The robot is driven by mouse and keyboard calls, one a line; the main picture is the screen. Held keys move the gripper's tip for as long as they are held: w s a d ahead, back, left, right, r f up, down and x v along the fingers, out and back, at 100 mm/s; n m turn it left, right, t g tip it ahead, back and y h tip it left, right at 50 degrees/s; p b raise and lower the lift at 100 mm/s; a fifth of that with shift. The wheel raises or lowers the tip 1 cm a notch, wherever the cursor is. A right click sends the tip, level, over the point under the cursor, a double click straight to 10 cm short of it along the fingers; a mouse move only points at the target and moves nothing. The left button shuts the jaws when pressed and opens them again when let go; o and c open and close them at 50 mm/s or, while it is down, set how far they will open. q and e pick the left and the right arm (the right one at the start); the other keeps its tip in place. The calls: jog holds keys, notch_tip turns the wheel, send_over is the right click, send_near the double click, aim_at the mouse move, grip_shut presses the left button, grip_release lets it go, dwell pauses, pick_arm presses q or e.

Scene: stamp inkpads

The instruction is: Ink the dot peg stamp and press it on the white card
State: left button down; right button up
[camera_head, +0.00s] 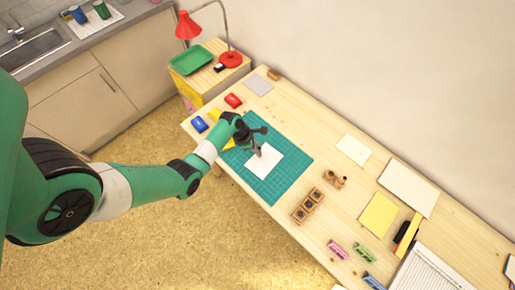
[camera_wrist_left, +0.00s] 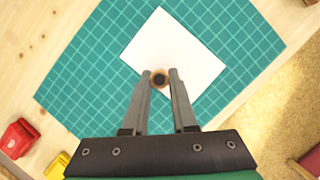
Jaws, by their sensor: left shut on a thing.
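The white card (camera_head: 268,166) lies on the green cutting mat (camera_head: 297,160). The card also shows in the left wrist view (camera_wrist_left: 190,45), with no mark that I can make out. My left gripper (camera_head: 257,151) is over the card. In the left wrist view my gripper (camera_wrist_left: 160,82) is shut on the dot peg stamp (camera_wrist_left: 160,79), seen end-on as a small round brown piece with a dark centre. The stamp overlaps the card's lower left part there. I cannot tell whether it touches the card. My right gripper is out of view.
A red inkpad (camera_head: 233,100), a blue inkpad (camera_head: 199,124) and a yellow one (camera_head: 214,114) stand left of the mat. A wooden holder with dark holes (camera_head: 308,205) and small wooden pieces (camera_head: 335,179) are to the right.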

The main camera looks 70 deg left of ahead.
pick_arm(q)
jog(key=shift+f+b, duration=0.4)
jog(key=shift+f, duration=0.15)
dwell(0.4)
jog(key=shift+f, duration=0.1)
dwell(1.2)
jog(key=shift+r+p, duration=0.7)
jog(key=shift+p, duration=0.3)
notch_tip(320, 180, up, 6)
jog(key=p, duration=0.6)
jog(key=shift+f, duration=0.3)
